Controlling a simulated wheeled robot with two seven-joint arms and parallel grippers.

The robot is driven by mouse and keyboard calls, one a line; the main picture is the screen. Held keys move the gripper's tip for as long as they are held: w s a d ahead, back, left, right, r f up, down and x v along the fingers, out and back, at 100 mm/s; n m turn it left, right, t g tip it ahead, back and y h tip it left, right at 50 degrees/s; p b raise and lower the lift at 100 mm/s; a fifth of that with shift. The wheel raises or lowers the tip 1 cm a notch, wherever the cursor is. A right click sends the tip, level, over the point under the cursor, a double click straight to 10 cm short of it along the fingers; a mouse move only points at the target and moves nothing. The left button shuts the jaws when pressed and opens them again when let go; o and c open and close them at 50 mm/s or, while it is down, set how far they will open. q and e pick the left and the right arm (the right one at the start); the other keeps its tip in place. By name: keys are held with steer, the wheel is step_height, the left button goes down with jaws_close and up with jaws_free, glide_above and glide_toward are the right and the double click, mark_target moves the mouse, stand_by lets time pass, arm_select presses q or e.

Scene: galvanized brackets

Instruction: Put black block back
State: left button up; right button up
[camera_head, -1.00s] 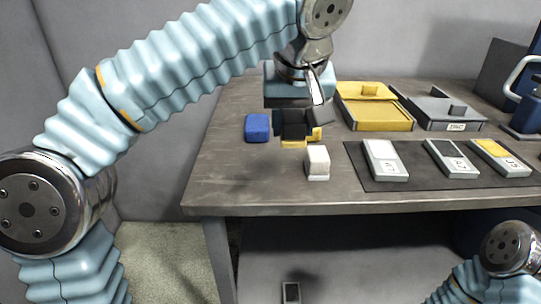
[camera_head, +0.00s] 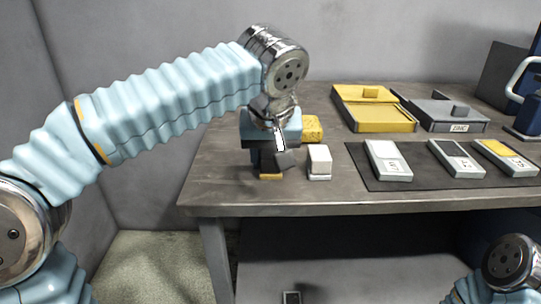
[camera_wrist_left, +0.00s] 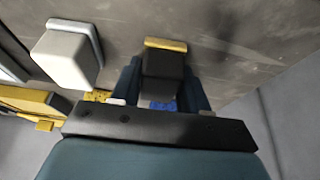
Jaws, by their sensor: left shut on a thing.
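My left gripper (camera_head: 270,158) is shut on a black block (camera_wrist_left: 163,63) with a yellow base. It holds the block low over the left end of the bench, and the yellow base shows below the fingers in the head view. I cannot tell whether the base touches the bench. A white block (camera_head: 319,161) stands just to the right of the gripper; it also shows in the left wrist view (camera_wrist_left: 66,58). A yellow block (camera_head: 312,128) is behind it. A blue block (camera_wrist_left: 162,104) shows partly in the left wrist view and is hidden in the head view. My right gripper is out of view.
A dark mat (camera_head: 420,181) on the right bears three pale holders with white (camera_head: 387,160), black (camera_head: 455,158) and yellow (camera_head: 502,157) tops. A yellow box (camera_head: 375,110) and a grey box (camera_head: 447,115) labelled ZINC stand behind. The bench's front edge is close to the gripper.

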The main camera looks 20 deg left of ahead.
arm_select(q)
steer(key=o, duration=1)
steer(key=shift+r, duration=0.2)
steer(key=p+v, duration=0.3)
steer(key=v, duration=0.9)
steer(key=shift+f, duration=0.1)
